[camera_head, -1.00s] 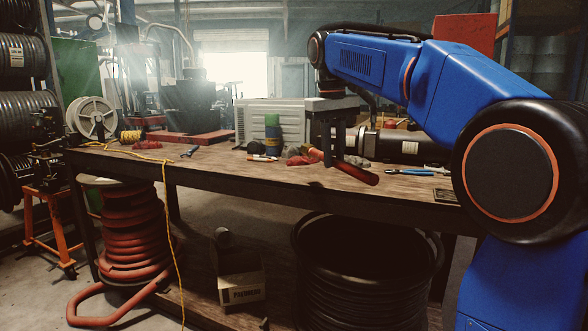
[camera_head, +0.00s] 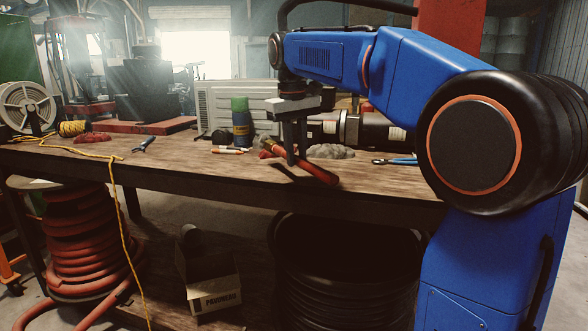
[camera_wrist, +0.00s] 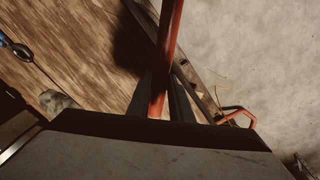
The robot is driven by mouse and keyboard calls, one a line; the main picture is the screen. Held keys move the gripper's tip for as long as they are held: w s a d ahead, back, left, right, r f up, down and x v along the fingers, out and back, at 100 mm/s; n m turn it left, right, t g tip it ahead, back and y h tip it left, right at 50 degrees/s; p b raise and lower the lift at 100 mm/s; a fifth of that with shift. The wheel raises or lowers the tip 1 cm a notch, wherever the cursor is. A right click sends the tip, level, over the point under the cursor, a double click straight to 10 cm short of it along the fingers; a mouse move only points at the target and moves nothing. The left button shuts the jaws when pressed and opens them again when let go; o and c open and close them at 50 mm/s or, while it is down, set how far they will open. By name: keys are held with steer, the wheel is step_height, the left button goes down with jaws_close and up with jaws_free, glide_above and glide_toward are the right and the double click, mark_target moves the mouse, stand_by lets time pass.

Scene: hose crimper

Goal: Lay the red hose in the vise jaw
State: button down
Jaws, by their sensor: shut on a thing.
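My gripper (camera_head: 292,158) hangs over the front part of the workbench, fingers pointing down, shut on the red hose (camera_head: 318,173). The hose is a short, straight red piece, slanting down toward the right front, and it seems to be above the bench top. In the wrist view the hose (camera_wrist: 168,45) runs up the picture from between the fingers (camera_wrist: 164,103), with bench wood to its left and floor to its right. I cannot clearly make out a vise jaw in either view.
The wooden bench (camera_head: 190,172) has free room at left front. A green-and-blue stack (camera_head: 241,122), grey lump (camera_head: 330,151), blue-handled tool (camera_head: 395,161) and black cylindrical machine (camera_head: 375,132) stand near my gripper. A yellow cord (camera_head: 119,205) hangs over the front edge.

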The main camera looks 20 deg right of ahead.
mark_target(296, 184)
steer(key=shift+f, duration=2.15)
steer(key=shift+s+f, duration=0.1)
steer(key=shift+f, duration=0.55)
steer(key=c, duration=1.6)
jaws_free()
steer(key=shift+f, duration=0.1)
steer(key=shift+a+r, duration=0.1)
steer(key=shift+r, duration=0.4)
steer(key=r, duration=1.2)
steer(key=shift+s+a+r, duration=0.2)
steer(key=shift+s+a, duration=0.1)
steer(key=shift+a, duration=0.1)
